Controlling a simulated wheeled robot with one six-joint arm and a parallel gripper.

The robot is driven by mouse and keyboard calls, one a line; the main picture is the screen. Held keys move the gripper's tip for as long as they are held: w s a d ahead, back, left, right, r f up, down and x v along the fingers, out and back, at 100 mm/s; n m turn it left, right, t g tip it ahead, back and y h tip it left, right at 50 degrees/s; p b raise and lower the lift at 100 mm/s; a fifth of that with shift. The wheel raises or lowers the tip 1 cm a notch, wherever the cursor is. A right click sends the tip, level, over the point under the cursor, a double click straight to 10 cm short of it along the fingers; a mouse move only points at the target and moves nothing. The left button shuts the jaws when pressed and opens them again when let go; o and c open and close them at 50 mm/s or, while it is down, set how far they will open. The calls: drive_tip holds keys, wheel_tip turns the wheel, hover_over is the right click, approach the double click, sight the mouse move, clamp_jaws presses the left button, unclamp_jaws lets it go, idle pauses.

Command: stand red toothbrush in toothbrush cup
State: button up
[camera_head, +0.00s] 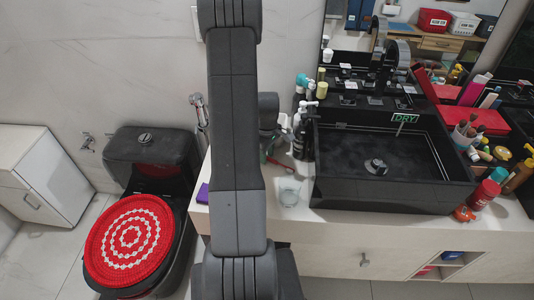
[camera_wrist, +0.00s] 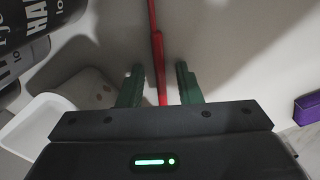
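The red toothbrush (camera_wrist: 158,55) lies on the pale counter in the wrist view, running lengthwise between my two green fingertips. My gripper (camera_wrist: 160,84) is open, with a gap on both sides of the handle. In the head view a small part of the red toothbrush (camera_head: 277,163) shows just right of my arm; the arm hides the rest. A clear, empty-looking cup (camera_head: 289,191) stands on the counter in front of it, left of the black sink. I cannot tell from its looks alone whether it is the toothbrush cup.
Black-and-white bottles (camera_head: 303,135) stand close right of the toothbrush, beside the black sink (camera_head: 345,190). A purple box (camera_head: 203,194) lies at the counter's left end. A white rounded object (camera_wrist: 48,110) is beside my gripper. A toilet with a red cover (camera_head: 130,240) is further left.

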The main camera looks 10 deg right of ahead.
drive_tip(key=shift+r, duration=0.15)
wheel_tip(320, 180, up, 12)
idle(0.4)
wheel_tip(320, 180, down, 12)
drive_tip(key=shift+w+r, duration=0.1)
drive_tip(key=shift+r, duration=1)
